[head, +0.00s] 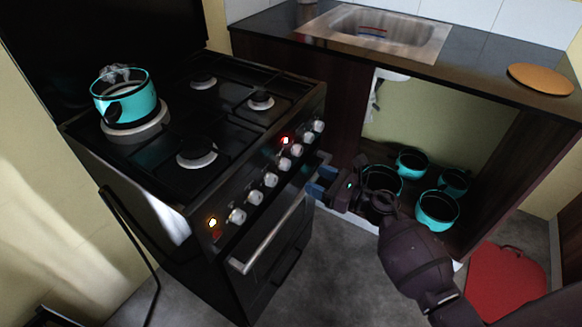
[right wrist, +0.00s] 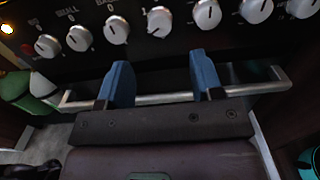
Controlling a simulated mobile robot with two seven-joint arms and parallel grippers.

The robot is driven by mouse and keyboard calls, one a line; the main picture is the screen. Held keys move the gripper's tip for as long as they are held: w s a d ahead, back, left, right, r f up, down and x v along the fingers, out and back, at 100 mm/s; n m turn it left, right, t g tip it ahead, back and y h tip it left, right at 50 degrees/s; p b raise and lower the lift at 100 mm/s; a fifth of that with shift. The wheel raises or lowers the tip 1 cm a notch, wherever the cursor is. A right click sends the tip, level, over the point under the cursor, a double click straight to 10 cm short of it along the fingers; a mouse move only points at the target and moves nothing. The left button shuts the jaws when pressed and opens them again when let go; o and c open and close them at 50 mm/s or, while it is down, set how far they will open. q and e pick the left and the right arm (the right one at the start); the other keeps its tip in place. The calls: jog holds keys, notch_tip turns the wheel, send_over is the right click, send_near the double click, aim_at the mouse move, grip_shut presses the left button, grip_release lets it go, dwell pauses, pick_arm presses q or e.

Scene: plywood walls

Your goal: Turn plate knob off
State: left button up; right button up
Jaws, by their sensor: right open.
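The black stove (head: 175,178) has a row of several white knobs on its front. The leftmost knob (head: 237,215) sits beside a lit orange lamp (head: 212,222); this knob also shows in the right wrist view (right wrist: 47,45). I cannot tell which one is the plate knob. A turquoise pot (head: 125,100) stands on the back-left hot plate (head: 137,132). My right gripper (head: 322,184) is open and empty in front of the oven, below the knobs. In the right wrist view its blue fingers (right wrist: 160,65) stand apart before the oven handle. My left gripper is out of view.
The oven handle bar (head: 270,232) juts out below the knobs, close to my right gripper. Several turquoise pots (head: 437,208) stand in the open cupboard. A red object (head: 505,283) lies on the floor at right. Grey floor lies clear before the stove.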

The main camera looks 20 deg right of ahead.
aim_at(289, 167)
jog(key=x, duration=0.8)
jog(key=shift+w+a, duration=0.15)
jog(key=shift+w, duration=0.05)
jog(key=c, duration=0.9)
